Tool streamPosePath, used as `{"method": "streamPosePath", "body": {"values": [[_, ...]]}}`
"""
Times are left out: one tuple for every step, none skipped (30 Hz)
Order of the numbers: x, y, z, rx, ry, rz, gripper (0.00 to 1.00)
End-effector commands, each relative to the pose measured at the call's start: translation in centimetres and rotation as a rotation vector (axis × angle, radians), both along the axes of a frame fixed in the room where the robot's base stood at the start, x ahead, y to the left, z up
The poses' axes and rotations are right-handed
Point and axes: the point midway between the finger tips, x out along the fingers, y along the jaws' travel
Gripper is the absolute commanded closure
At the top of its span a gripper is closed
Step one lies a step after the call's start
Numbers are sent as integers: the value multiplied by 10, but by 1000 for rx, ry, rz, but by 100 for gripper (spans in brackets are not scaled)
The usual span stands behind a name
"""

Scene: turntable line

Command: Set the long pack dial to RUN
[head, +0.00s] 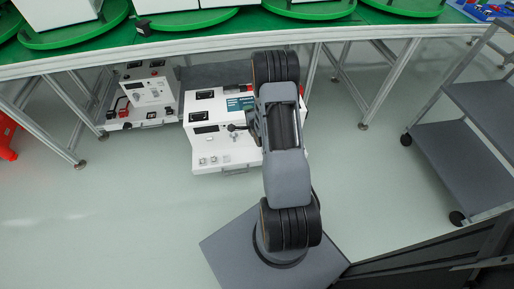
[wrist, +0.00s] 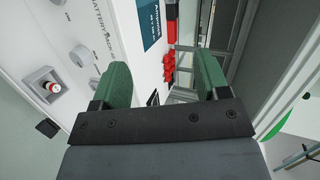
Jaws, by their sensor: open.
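My gripper (wrist: 160,72) is open in the wrist view, its two green fingers apart with nothing between them. The left finger is close to the white front of a battery unit (wrist: 108,14); I cannot tell whether it touches. A red-tipped white control in a grey square frame (wrist: 52,88) is further left. In the head view the white unit (head: 223,148) stands under the table, with my arm covering its right side. Dial labels are too small to tell which is the long pack dial.
A second white unit (head: 150,92) stands further back left under the green table (head: 215,39). Table legs (head: 388,90) stand right of my arm. A grey wheeled cart (head: 450,150) is at the right.

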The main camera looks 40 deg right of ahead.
Motion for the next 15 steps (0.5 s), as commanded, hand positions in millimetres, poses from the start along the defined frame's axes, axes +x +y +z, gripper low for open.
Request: {"method": "streamPosePath", "body": {"values": [[-11,-8,-59,87,-61,-45,32],[-17,-11,-77,137,-106,-69,32],[-25,-14,-99,201,-165,-96,32],[-31,-16,-114,247,-207,-114,32],[-38,-17,-128,291,-246,-130,32],[-46,-19,-145,345,-297,-151,32],[-53,-19,-157,384,-331,-163,32],[-59,-20,-167,419,-363,-174,32],[-67,-19,-179,461,-403,-186,32],[-72,-19,-186,490,-430,-194,32],[-77,-19,-193,516,-454,-202,32],[-83,-19,-200,546,-481,-209,32],[-87,-18,-204,565,-500,-214,32],[-90,-18,-208,581,-516,-217,32],[-93,-18,-212,599,-533,-221,32]]}}
